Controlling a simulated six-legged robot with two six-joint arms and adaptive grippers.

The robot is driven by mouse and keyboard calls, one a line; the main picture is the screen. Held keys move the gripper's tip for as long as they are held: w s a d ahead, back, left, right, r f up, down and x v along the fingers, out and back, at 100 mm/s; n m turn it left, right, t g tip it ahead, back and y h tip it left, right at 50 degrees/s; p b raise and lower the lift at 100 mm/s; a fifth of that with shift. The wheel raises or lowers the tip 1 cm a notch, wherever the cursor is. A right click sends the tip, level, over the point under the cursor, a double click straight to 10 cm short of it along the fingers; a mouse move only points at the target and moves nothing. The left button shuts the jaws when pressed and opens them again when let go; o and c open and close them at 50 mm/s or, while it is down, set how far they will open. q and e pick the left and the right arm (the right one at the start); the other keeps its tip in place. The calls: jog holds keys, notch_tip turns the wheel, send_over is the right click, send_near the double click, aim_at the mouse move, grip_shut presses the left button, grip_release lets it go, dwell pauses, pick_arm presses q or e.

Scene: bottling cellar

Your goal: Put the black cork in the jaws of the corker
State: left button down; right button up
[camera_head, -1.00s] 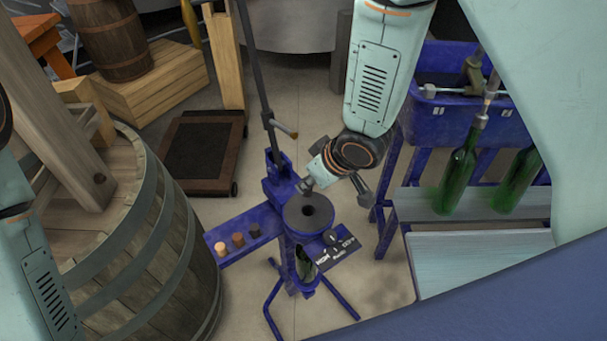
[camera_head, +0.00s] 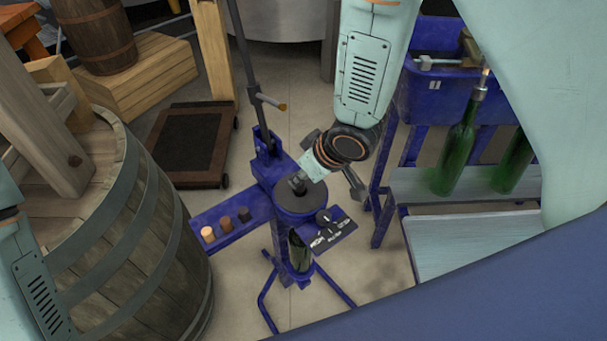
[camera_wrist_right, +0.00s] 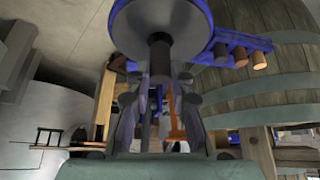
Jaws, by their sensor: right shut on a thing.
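The corker is blue, with a round grey disc-shaped head (camera_head: 302,205) at the middle of the head view. My right gripper (camera_head: 298,184) is over this disc and covers its middle hole. In the right wrist view the right gripper (camera_wrist_right: 160,80) is shut on the black cork (camera_wrist_right: 159,52), a dark upright cylinder. Its far end overlaps the grey disc (camera_wrist_right: 135,22); I cannot tell whether it is inside the hole. My left gripper is out of view; only part of the left arm shows at the left edge.
A green bottle (camera_head: 300,255) stands under the disc. A barrel (camera_head: 150,240) stands left; green bottles (camera_head: 459,155) stand on a rack right.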

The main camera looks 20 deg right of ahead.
jog(key=shift+s+d, duration=0.1)
jog(key=shift+f, duration=0.25)
dwell(0.3)
jog(key=shift+f+b, duration=0.75)
jog(key=shift+f, duration=0.1)
dwell(0.4)
jog(key=o, duration=0.8)
jog(key=shift+c, duration=0.2)
jog(key=shift+r, duration=0.1)
jog(key=v, duration=1.1)
jog(key=shift+s+r, duration=0.15)
jog(key=shift+r, duration=0.25)
jog(key=shift+f, duration=0.1)
